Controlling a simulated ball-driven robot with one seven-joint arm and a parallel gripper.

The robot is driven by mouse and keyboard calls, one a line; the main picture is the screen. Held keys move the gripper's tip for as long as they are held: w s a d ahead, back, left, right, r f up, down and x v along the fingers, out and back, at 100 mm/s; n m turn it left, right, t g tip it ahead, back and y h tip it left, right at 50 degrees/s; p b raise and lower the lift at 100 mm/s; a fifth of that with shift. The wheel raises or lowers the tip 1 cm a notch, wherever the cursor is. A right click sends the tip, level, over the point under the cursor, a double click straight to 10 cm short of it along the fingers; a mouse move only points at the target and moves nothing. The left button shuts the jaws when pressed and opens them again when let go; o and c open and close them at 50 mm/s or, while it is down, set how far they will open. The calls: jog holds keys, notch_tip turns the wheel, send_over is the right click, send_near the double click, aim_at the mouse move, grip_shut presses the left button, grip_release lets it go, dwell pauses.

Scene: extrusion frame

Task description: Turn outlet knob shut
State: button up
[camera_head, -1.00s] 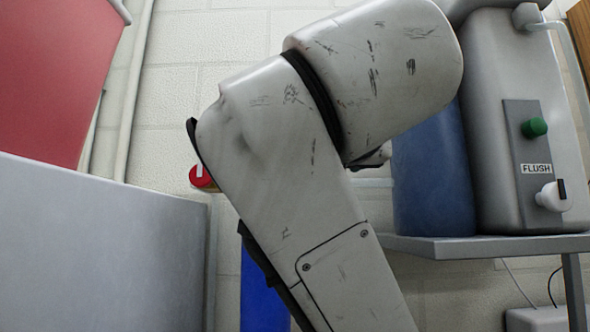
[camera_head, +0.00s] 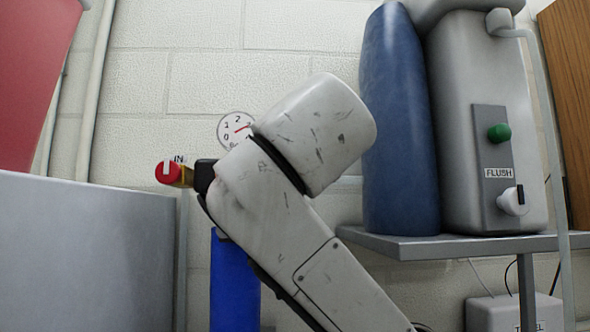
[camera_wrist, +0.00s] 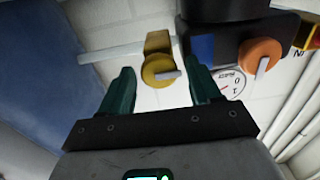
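In the wrist view a yellow round knob (camera_wrist: 160,70) with a pale grey bar handle sits on a brass-coloured fitting. The handle points right in the picture. No label shows on this knob. It lies on the far side of a dark body (camera_wrist: 225,35) from the upside-down "IN" label (camera_wrist: 300,53). My gripper (camera_wrist: 161,66) has its dark green fingers spread, one on each side of the knob. I cannot tell whether they touch it. In the head view my arm hides the gripper and this knob.
An orange knob (camera_wrist: 260,55) and a gauge (camera_wrist: 232,82) lie right of the fingers. The head view shows a red knob (camera_head: 168,172), a gauge (camera_head: 236,128), a lower blue cylinder (camera_head: 234,285), and a shelf (camera_head: 450,244) bearing a tank (camera_head: 520,120) and blue cylinder (camera_head: 400,130).

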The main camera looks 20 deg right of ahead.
jog(key=c, duration=0.9)
jog(key=shift+m, duration=0.3)
jog(key=shift+d+f+m+b, duration=0.15)
jog(key=shift+m+b, duration=0.45)
jog(key=shift+m, duration=3.7)
jog(key=shift+d+f+m+b, duration=0.1)
jog(key=shift+m+b, duration=0.45)
jog(key=shift+m, duration=3.75)
jog(key=shift+s+f, duration=0.1)
jog(key=o, duration=1)
